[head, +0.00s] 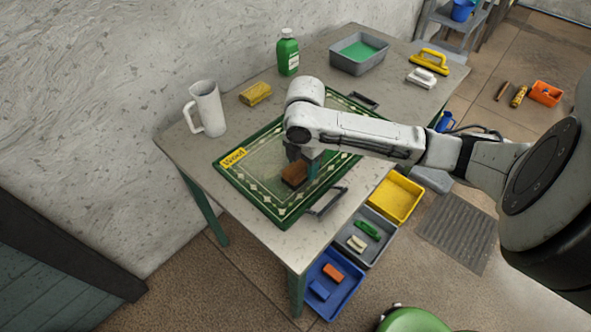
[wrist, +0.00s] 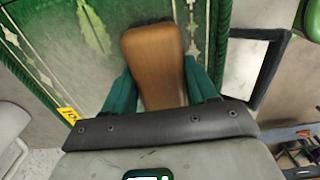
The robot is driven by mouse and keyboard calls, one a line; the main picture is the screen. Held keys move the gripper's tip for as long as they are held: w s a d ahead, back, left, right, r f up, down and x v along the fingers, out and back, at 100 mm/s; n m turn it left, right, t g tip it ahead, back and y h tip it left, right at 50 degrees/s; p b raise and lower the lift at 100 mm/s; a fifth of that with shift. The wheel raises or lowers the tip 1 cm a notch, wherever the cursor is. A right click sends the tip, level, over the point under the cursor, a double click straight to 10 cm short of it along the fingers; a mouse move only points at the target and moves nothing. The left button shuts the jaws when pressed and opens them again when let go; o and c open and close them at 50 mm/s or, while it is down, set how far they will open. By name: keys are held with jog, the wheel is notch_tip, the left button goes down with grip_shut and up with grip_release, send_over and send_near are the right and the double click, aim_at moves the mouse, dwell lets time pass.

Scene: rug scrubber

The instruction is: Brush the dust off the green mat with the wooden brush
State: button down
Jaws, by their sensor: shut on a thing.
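The green mat (head: 250,192) lies on the table, with a patterned border and a yellow label (head: 233,157) at its left corner. Pale greyish dust shows on its middle. The wooden brush (head: 294,174) is at the mat's front part. My gripper (head: 308,167) is above the mat and shut on the brush. In the wrist view the brush's brown wooden back (wrist: 155,65) sits between my two teal fingers (wrist: 160,90). The bristles are mostly hidden beneath the wood. I cannot tell whether they touch the mat.
A white pitcher (head: 207,108), yellow sponge (head: 255,94), green bottle (head: 288,52) and grey basin (head: 359,53) stand behind the mat. A yellow-handled brush (head: 430,62) and a white brush (head: 421,78) lie at the right. Coloured bins (head: 396,196) are below the table's front edge.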

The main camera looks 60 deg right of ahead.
jog(key=shift+s+d+r+b, duration=0.1)
jog(key=shift+s+d, duration=0.35)
jog(key=shift+d, duration=0.95)
jog(key=shift+s+d+b, duration=0.1)
jog(key=shift+s+d, duration=0.35)
jog(key=shift+d, duration=1)
jog(key=shift+s+d+r+b, duration=0.1)
jog(key=shift+s+d, duration=0.35)
jog(key=shift+d, duration=0.95)
notch_tip(320, 180, up, 4)
jog(key=p, duration=0.4)
jog(key=shift+r, duration=0.25)
jog(key=shift+w, duration=0.15)
